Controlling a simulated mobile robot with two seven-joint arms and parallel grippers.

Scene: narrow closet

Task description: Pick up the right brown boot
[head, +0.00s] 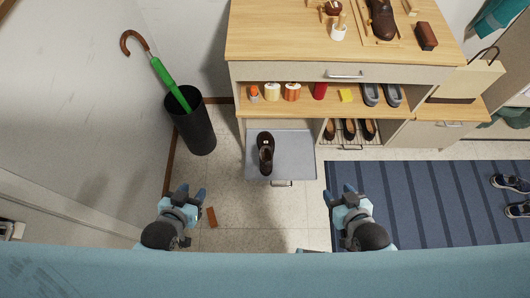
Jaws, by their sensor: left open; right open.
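A dark brown boot (266,157) stands in the grey pull-out tray (297,152) at the cabinet's foot. A brown shoe (381,22) lies on a wooden board on the cabinet top. My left gripper (190,191) is open and empty, in front and to the left of the tray. My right gripper (342,190) is open and empty, in front and to the right of it, over the rug's edge. Neither gripper touches the boot.
A black bin (194,128) with a green umbrella (168,80) stands left of the tray. A small reddish-brown block (211,217) lies on the floor near my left gripper. A blue striped rug (430,205) covers the right. Pumps (349,129) sit on a rack beside the tray.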

